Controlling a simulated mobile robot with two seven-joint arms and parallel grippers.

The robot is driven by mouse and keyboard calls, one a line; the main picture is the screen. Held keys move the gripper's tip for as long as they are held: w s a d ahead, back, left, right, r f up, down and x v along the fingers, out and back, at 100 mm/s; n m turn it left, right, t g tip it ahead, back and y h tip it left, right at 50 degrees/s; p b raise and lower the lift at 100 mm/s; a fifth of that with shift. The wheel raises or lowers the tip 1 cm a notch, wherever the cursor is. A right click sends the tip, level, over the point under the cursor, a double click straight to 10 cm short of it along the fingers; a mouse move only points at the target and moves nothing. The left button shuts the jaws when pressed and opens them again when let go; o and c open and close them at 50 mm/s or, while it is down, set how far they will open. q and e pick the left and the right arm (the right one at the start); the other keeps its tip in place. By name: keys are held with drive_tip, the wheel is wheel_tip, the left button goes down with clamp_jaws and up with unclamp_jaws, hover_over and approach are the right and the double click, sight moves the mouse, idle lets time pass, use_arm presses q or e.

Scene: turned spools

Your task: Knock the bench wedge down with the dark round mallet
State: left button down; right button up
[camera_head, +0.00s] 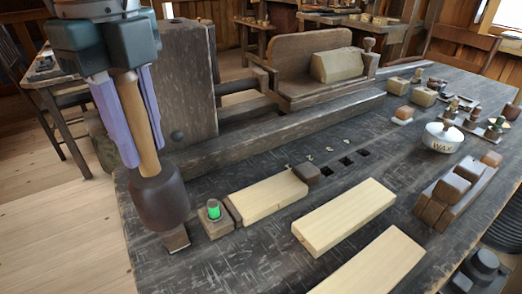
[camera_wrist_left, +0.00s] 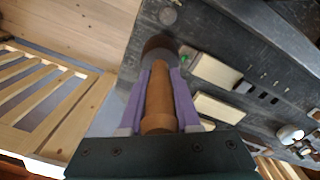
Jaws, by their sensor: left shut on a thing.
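My left gripper (camera_head: 126,92) is shut on the handle of the dark round mallet. The mallet's head (camera_head: 160,202) hangs down over the near left part of the bench, with the tan handle upright above it. In the left wrist view the handle (camera_wrist_left: 159,100) runs between the purple fingers to the dark head. A small wooden block (camera_head: 176,240), perhaps the bench wedge, shows just below the head and is partly hidden by it; I cannot tell whether they touch. Beside it stands a block with a green peg (camera_head: 214,212). My right gripper is not in view.
A pale board (camera_head: 268,196) lies between the green-pegged block and a dark stop (camera_head: 306,173). Two more boards lie nearer. A wax tin (camera_head: 442,137) and a dark wooden block set (camera_head: 456,192) stand to the right. A tall vise post (camera_head: 180,85) rises behind the mallet.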

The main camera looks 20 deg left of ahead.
sight(118, 71)
use_arm(q)
drive_tip(key=shift+f, duration=0.1)
wheel_tip(118, 71, down, 3)
drive_tip(key=b, duration=0.3)
drive_tip(key=shift+f, duration=0.2)
drive_tip(key=shift+r, duration=0.1)
drive_tip(key=shift+r+p, duration=1.6)
drive_tip(key=shift+r, duration=0.1)
wheel_tip(118, 71, up, 6)
drive_tip(key=p, duration=0.5)
